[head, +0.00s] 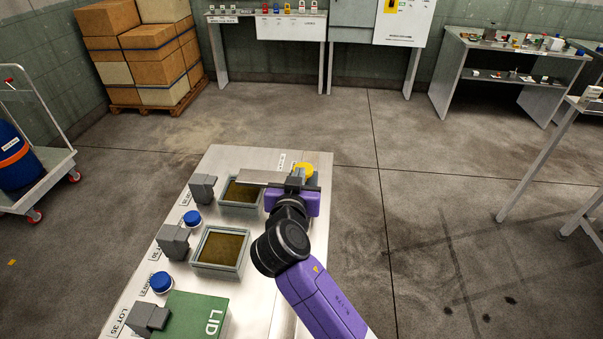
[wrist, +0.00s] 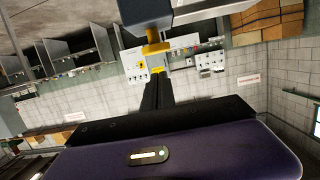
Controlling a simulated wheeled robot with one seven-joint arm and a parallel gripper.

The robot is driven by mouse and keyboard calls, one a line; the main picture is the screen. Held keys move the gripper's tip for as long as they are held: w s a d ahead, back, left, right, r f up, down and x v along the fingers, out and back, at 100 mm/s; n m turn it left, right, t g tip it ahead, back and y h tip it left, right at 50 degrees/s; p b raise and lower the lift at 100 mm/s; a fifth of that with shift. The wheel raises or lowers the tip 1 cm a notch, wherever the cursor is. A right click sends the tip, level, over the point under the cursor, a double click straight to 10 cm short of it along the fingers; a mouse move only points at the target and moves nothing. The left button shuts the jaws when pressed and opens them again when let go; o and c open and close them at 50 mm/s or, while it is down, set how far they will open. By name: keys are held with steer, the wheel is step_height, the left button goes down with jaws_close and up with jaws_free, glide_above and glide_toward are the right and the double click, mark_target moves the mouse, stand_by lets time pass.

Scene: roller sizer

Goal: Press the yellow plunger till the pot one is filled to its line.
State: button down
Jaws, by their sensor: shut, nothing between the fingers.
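The yellow plunger (head: 304,168) is at the far right end of the steel bench, beside the end of a long grey bar. My gripper (head: 297,178) is shut and empty, close against the near side of the plunger; I cannot tell whether they touch. In the wrist view, the shut dark fingers (wrist: 158,85) point toward a yellow stem (wrist: 157,48), which hangs beneath a grey block. I cannot tell which vessel is pot one, and no fill line can be made out. My wrist hides part of the area around the plunger.
The steel bench (head: 262,156) carries two grey trays (head: 221,269) of brown contents, blue-capped jars (head: 192,218), grey blocks (head: 203,189) and a green lid (head: 196,318). A trolley with a blue drum (head: 17,160) stands left.

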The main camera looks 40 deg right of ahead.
steer(key=v, duration=0.4)
steer(key=shift+b, duration=0.3)
stand_by(0.8)
